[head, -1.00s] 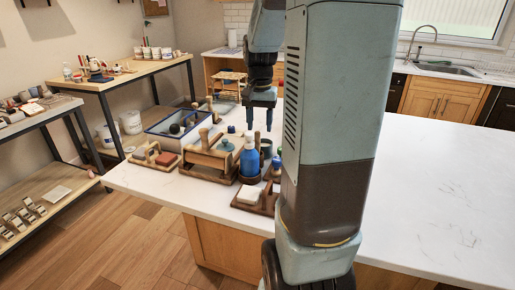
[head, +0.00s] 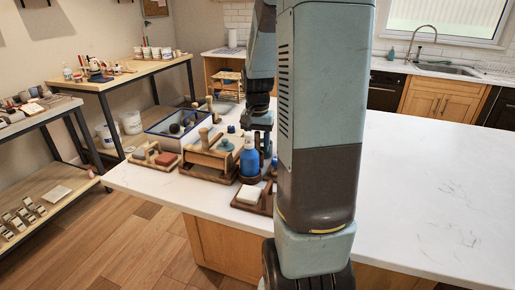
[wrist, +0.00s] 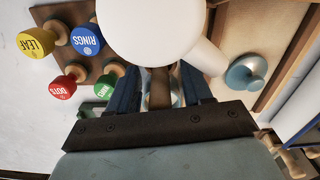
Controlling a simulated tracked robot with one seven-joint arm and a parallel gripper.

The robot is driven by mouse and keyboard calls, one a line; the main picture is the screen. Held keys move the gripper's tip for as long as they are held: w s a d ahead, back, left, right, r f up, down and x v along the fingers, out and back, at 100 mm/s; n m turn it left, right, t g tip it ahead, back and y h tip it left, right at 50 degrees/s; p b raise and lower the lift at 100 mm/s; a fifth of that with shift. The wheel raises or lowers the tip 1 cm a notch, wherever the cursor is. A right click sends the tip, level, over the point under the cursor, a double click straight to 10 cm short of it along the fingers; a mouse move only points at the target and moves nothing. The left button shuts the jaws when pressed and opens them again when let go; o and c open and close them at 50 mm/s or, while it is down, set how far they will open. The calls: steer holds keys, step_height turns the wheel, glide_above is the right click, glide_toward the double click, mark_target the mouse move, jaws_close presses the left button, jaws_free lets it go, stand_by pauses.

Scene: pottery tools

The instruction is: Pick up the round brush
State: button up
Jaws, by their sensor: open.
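My gripper (wrist: 160,84) is open in the wrist view, with its two blue fingers apart and pointing down among the tools. Between the fingers is a narrow brown piece (wrist: 159,88) with a pale, shiny part behind it; I cannot tell whether it is the round brush. A large white rounded top with a spout (wrist: 150,30) hides much of the area beyond the fingertips. In the head view my gripper (head: 262,138) is low behind the blue bottle (head: 249,163) and partly hidden by my arm. I cannot pick out the round brush for certain.
Several labelled stamps stand left in the wrist view, among them yellow LEAF (wrist: 36,41) and red DOTS (wrist: 65,84). A teal knobbed tool (wrist: 245,72) lies right. Wooden trays crowd the counter in the head view; the counter right of my arm (head: 430,190) is clear.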

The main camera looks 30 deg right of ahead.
steer(key=c, duration=0.9)
steer(key=shift+r, duration=0.1)
step_height(320, 180, up, 17)
steer(key=shift+f, duration=0.1)
stand_by(0.7)
steer(key=shift+w+d+f, duration=0.7)
steer(key=shift+d+f, duration=0.2)
steer(key=shift+f, duration=1.65)
steer(key=shift+w+d+f, duration=0.75)
steer(key=shift+d+f, duration=0.2)
steer(key=shift+f, duration=1.65)
steer(key=shift+w+d+f, duration=0.7)
steer(key=shift+d+f, duration=0.2)
steer(key=shift+f, duration=1.65)
